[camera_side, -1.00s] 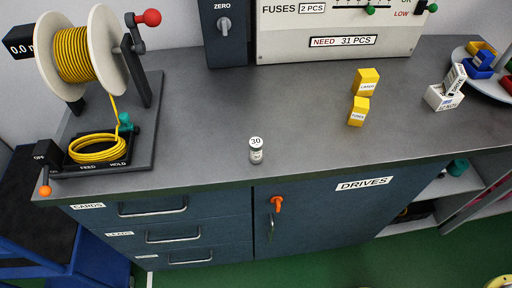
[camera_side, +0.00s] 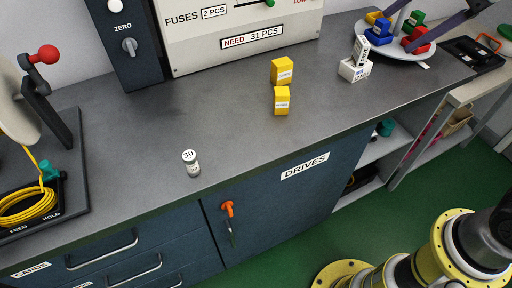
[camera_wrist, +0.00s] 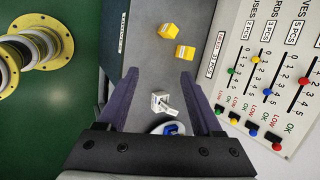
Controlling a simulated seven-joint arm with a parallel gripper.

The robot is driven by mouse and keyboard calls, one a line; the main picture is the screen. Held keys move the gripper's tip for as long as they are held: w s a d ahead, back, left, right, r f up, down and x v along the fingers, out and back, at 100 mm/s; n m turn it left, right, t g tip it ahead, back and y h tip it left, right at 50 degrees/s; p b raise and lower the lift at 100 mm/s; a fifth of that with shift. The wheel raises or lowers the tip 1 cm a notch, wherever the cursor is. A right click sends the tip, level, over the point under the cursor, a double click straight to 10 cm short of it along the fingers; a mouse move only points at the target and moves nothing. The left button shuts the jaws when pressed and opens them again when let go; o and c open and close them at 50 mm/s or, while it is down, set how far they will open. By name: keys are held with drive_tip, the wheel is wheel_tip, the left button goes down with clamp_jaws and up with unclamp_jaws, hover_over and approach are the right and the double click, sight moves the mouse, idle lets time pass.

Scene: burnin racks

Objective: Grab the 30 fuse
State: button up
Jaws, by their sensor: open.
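The 30 fuse (camera_side: 192,167) is a small upright cylinder with a white top marked 30. It stands alone on the grey counter near the front edge in the side view. I do not see it in the wrist view. My gripper (camera_wrist: 160,75) has two purple fingers spread apart with nothing held between them. In the side view the fingers show at the top right, around the round tray, far to the right of the fuse.
Two yellow boxes (camera_side: 281,86) stand right of the fuse. A white box (camera_side: 354,70) is beside the round tray (camera_side: 404,52), which holds coloured blocks. The fuses panel (camera_side: 245,40) rises behind. A cable reel (camera_side: 20,95) is at left. The counter around the fuse is clear.

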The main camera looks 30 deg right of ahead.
drive_tip(key=w+a+m+g+y, duration=0.1)
drive_tip(key=w+a+m, duration=0.2)
drive_tip(key=w+a, duration=0.4)
drive_tip(key=g, duration=0.5)
hover_over(193, 154)
drive_tip(key=d, duration=0.4)
wheel_tip(193, 154, down, 16)
drive_tip(key=r, duration=0.1)
drive_tip(key=shift+y, duration=0.4)
drive_tip(key=x, duration=1.3)
drive_tip(key=shift+d+f, duration=0.1)
drive_tip(key=shift+d, duration=0.05)
clamp_jaws()
